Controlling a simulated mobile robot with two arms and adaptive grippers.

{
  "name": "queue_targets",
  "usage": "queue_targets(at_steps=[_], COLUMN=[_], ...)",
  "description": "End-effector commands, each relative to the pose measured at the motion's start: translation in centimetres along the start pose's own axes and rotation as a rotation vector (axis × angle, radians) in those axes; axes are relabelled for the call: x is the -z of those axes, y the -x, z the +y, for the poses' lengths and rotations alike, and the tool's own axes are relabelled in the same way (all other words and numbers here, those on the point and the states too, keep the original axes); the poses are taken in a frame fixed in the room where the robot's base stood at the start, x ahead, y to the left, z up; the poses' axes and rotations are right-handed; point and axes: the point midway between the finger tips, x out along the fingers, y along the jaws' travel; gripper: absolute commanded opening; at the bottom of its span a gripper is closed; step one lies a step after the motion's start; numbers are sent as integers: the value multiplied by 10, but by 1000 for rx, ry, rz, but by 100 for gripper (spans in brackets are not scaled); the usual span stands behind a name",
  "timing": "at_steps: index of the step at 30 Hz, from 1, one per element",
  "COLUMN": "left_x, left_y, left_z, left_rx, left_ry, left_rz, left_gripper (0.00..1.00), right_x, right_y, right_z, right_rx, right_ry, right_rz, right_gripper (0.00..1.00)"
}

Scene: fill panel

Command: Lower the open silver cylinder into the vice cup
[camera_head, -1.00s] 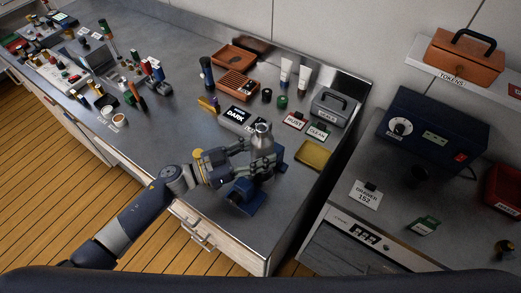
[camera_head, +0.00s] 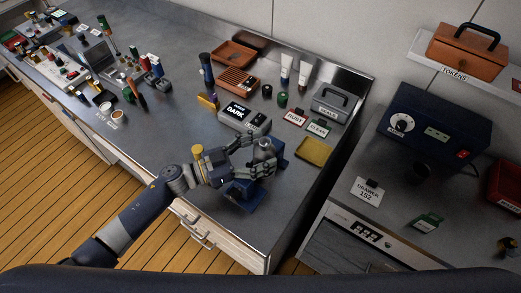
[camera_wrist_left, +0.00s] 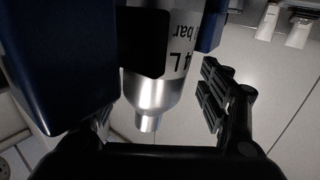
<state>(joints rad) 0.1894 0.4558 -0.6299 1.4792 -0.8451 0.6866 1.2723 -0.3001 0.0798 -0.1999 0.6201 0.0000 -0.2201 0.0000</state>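The silver cylinder (camera_head: 264,148) stands in the blue vice (camera_head: 243,192), its top showing just above the fingers of my left gripper (camera_head: 256,157). In the left wrist view the cylinder (camera_wrist_left: 153,97) has dark lettering and a narrow neck, with blue vice parts (camera_wrist_left: 55,65) on both sides. My left gripper (camera_wrist_left: 158,118) is open around the cylinder. A clear gap shows between the cylinder and the right-hand finger. The cylinder's lower end and the cup are hidden in the head view. My right gripper is not in view.
A box marked DARK (camera_head: 240,117) is close behind the gripper. A yellow tray (camera_head: 314,152) lies to the right, near the bench's right edge. Label cards (camera_head: 295,118) and a grey case (camera_head: 331,102) stand behind it.

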Motion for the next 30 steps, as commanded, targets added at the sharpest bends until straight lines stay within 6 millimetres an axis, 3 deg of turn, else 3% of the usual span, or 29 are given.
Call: queue_targets(at_steps=[8, 21, 30], left_x=[-4, -2, 0], left_y=[4, 67, 76], left_z=[0, 0, 0], left_rx=[2, 2, 0], left_ry=[1, 0, 0], left_rz=[-8, -5, 0], left_gripper=[71, 71, 71], right_x=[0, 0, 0], right_y=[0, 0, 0], right_z=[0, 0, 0], right_rx=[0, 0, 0], right_ry=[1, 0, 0], right_rz=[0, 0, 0], right_gripper=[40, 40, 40])
